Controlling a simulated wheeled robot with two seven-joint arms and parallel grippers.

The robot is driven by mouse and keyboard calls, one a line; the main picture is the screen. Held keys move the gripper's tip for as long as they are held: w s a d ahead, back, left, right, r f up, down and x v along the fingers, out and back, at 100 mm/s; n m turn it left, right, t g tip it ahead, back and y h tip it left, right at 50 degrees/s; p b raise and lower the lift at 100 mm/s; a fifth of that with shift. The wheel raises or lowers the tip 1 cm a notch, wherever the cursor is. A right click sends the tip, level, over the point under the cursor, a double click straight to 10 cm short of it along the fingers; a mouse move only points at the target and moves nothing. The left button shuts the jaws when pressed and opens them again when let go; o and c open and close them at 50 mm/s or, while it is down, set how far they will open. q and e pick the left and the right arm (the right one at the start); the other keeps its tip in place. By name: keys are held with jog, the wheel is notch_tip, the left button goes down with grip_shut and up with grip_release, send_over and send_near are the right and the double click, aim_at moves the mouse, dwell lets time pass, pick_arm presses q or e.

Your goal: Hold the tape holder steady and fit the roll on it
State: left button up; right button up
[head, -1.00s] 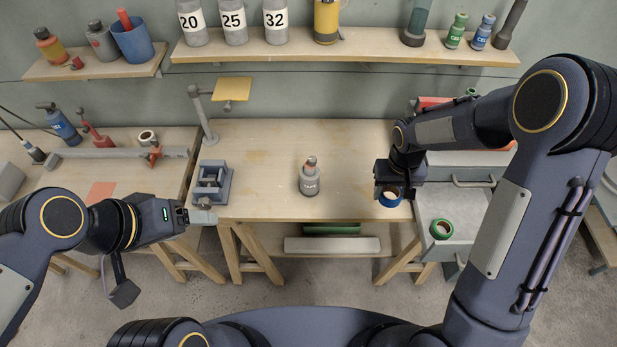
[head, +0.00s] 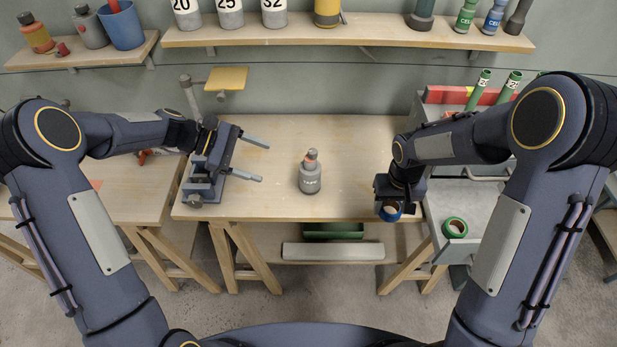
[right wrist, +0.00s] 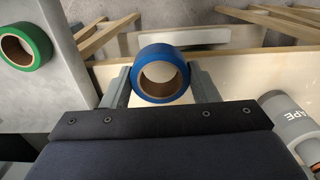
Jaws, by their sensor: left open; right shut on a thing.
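My right gripper (head: 391,206) is shut on the blue tape roll (head: 389,216) by the table's front right edge. In the right wrist view the blue roll (right wrist: 165,51) sits between both fingers, its hole open and empty.
A grey clamp-like fixture (head: 196,188) stands at the table's left, partly hidden by my left arm. A green roll (head: 455,228) lies on the grey surface at right. A shelf (head: 380,36) with bottles runs along the back. The table around the holder is clear.

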aim_at(306, 180)
pick_arm(q)
jog(key=w+f+n, duration=0.1)
jog(key=f, duration=0.2)
jog(key=w+d+f+n+h+b, duration=0.1)
jog(key=f, duration=0.2)
jog(key=w+d+f+n+h, duration=0.1)
jog(key=w+f, duration=0.1)
jog(key=f, duration=0.2)
jog(key=shift+d+f+n, duration=0.1)
jog(key=shift+d+n, duration=0.15)
jog(key=shift+n, duration=0.05)
jog(key=shift+d+f, duration=0.25)
jog(key=shift+d, duration=0.3)
jog(key=b+x, duration=0.1)
jog(key=x, duration=0.6)
jog(key=shift+b, duration=0.3)
jog(key=shift+b+x, duration=0.3)
jog(key=shift+x, duration=0.65)
jog(key=shift+r, duration=0.15)
jog(key=c, duration=0.7)
jog(key=shift+o, duration=0.2)
